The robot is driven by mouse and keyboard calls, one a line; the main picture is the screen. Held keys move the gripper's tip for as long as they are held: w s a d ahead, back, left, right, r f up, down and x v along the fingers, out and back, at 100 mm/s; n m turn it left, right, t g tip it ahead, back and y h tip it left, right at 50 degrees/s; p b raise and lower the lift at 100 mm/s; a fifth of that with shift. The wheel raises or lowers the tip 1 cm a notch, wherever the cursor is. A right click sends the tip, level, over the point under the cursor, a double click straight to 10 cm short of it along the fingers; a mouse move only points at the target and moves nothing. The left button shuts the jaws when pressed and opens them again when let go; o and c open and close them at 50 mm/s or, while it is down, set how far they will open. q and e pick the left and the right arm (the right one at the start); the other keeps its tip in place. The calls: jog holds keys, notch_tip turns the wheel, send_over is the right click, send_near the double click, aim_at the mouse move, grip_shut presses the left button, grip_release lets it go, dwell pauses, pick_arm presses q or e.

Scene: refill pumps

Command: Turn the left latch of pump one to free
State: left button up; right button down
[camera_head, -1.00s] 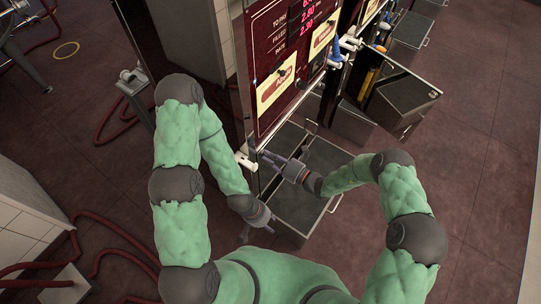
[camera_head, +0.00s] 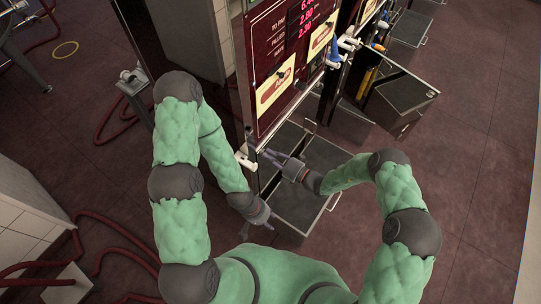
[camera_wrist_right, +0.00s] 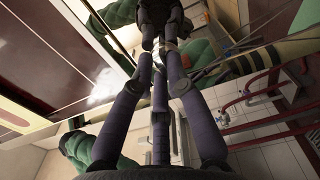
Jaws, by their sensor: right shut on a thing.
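Pump one is the tall cabinet with a dark red display panel (camera_head: 288,62) in the middle of the head view. My right gripper (camera_head: 270,156) is at the lower edge of its front, its fingers pointing left at the cabinet. In the right wrist view its long purple-grey fingers (camera_wrist_right: 160,62) come together on a small part at the pump, which I take to be the left latch; the fingertips mostly hide it and its turn angle is not readable. My left gripper (camera_head: 266,218) hangs lower, left of the open drawer, apart from the pump; its finger opening is unclear.
A white nozzle-like fitting (camera_head: 245,158) sticks out at the pump's lower left corner, near my right fingertips. An open grey drawer (camera_head: 300,207) lies below my right gripper. Another open drawer (camera_head: 402,102) is farther right. Red hoses (camera_head: 112,235) lie on the left floor.

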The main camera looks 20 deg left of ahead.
jog(key=shift+m, duration=0.6)
jog(key=c, duration=1.2)
grip_release()
jog(key=shift+w, duration=0.1)
jog(key=v, duration=1.2)
